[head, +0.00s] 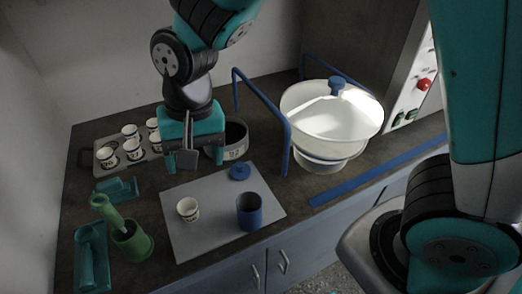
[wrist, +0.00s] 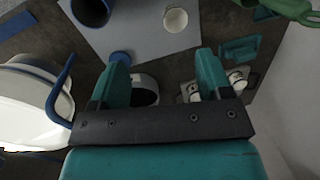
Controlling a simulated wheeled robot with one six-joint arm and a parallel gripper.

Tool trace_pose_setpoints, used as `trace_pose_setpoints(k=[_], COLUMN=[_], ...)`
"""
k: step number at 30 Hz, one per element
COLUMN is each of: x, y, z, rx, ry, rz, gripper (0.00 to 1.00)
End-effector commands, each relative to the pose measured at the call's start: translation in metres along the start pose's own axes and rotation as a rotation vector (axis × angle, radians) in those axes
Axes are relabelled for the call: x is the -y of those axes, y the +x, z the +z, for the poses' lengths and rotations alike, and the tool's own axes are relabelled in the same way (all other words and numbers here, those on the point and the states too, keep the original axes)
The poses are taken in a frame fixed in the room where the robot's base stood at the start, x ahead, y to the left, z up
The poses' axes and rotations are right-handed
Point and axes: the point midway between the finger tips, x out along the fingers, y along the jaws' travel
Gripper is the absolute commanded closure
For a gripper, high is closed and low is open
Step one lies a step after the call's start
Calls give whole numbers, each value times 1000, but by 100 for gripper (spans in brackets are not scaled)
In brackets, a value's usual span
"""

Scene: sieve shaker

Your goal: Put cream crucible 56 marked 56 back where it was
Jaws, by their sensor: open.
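A cream crucible (head: 188,209) stands upright on the grey mat, left of the blue cup; its mark is too small to read with certainty. It also shows in the wrist view (wrist: 175,19), beyond my fingertips. Several similar marked crucibles (head: 130,131) stand on a tray (head: 101,168) at the back left; which one, if any, is 56 I cannot tell. My gripper (head: 196,158) is open and empty, above the counter between the tray and the dark pot, behind the grey mat. The wrist view shows its two fingers apart (wrist: 163,56). My gripper hides part of the tray's right side.
The grey mat (head: 210,238) holds a blue cup (head: 250,213) and a blue lid (head: 239,171). A dark pot (head: 236,138) stands close by my gripper. Left are teal holders (head: 118,189) and a green mortar (head: 132,242). A white sieve bowl (head: 330,120) and blue rail (head: 287,140) stand right.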

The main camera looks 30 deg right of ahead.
Motion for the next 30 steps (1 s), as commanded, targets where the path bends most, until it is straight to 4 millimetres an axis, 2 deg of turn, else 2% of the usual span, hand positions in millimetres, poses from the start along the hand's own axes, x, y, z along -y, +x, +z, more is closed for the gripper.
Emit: trace_pose_setpoints(k=[1, 3, 6, 9, 12, 17, 30], x=[-16, -34, -54, -68, -76, -79, -79], y=[-24, -48, -71, -84, -89, -91, -91], z=[13, 35, 68, 95, 113, 123, 122], rx=[-2, -3, -22, -47, -67, -77, -77], ry=[-87, -233, -429, -587, -690, -751, -750], rz=[-42, -93, -155, -198, -221, -233, -233], gripper=[28, 28, 28, 28, 28, 28, 28])
